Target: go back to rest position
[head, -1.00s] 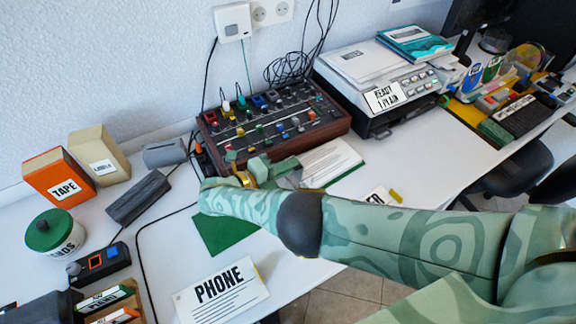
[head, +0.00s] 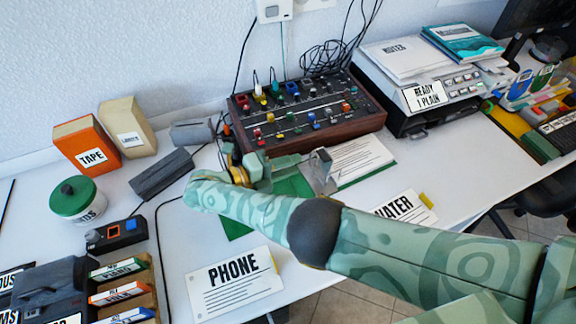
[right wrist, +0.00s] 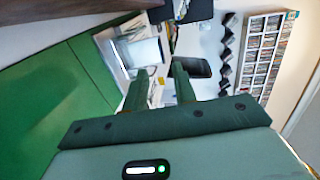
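My right gripper (head: 308,168) is in the head view, low over the desk in front of the mixing console (head: 310,112). A white printed sheet (head: 358,162) on a green folder lies just right of its fingers. In the right wrist view the two green fingers of my right gripper (right wrist: 160,88) stand apart, with nothing seen held between them. My right forearm hides part of the green mat (head: 235,225) below it. My left gripper is not in view.
A PHONE card (head: 233,285) lies in front of my forearm, and a WATER card (head: 400,207) lies behind it. A TAPE box (head: 88,146), a green-lidded jar (head: 77,200) and a grey block (head: 160,174) stand at left. A printer (head: 430,85) stands at back right.

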